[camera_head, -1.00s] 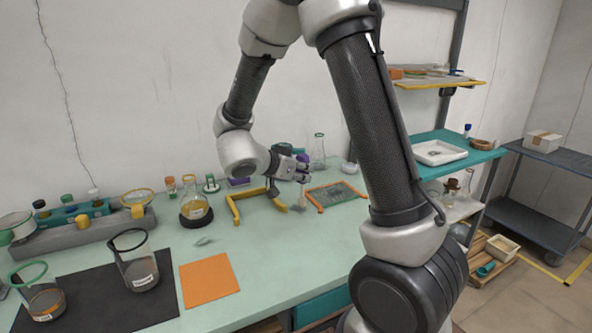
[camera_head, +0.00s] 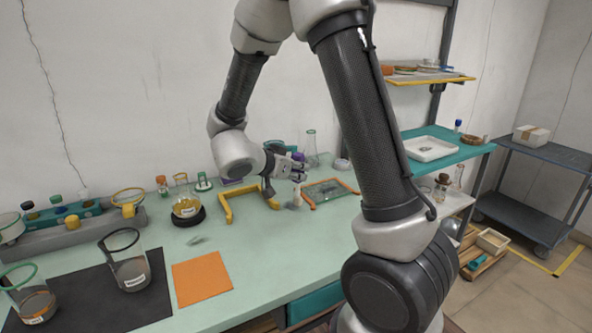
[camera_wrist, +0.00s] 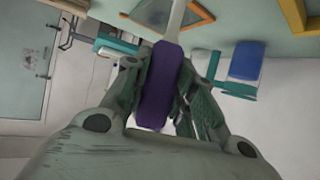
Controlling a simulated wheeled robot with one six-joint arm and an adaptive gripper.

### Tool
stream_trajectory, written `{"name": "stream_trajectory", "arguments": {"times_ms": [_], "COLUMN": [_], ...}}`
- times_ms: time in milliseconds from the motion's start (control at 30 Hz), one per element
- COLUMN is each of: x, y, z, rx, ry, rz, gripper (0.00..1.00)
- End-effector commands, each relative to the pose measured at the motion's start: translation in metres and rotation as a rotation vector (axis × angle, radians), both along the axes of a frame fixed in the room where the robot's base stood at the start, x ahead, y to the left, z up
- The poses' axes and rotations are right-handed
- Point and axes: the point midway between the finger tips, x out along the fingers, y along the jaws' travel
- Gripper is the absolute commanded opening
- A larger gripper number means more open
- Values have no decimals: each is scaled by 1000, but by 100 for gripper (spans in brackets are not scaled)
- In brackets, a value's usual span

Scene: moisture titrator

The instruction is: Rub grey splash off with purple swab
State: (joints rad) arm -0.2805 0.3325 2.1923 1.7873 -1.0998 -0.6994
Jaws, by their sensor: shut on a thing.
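The purple swab (camera_head: 298,157) is upright in my gripper (camera_head: 299,172), with its pale shaft and tip pointing down close to the green bench top. In the wrist view its purple handle (camera_wrist: 160,88) lies between my fingers (camera_wrist: 160,100), which are shut on it, and its pale shaft runs off the top edge. A small greyish patch (camera_head: 196,240) lies on the bench to the left of the gripper, in front of the round-bottomed flask; it may be the grey splash. I cannot tell whether the swab tip touches the bench, and no mark under it is clear.
A yellow bracket (camera_head: 229,207) stands just left of the swab. An orange-edged panel (camera_head: 330,191) lies just right of it. A clear flask (camera_head: 311,153) stands behind. An orange mat (camera_head: 201,279) and labelled beakers (camera_head: 131,270) are at the front left. The middle front of the bench is clear.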

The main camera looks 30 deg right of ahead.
Motion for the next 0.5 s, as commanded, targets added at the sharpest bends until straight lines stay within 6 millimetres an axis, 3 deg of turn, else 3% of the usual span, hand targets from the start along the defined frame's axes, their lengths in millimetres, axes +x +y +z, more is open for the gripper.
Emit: {"name": "stream_trajectory", "arguments": {"times_ms": [500], "x": [0], "y": [0], "z": [-5], "rx": [0], "ry": [0], "rz": [0], "gripper": [0]}}
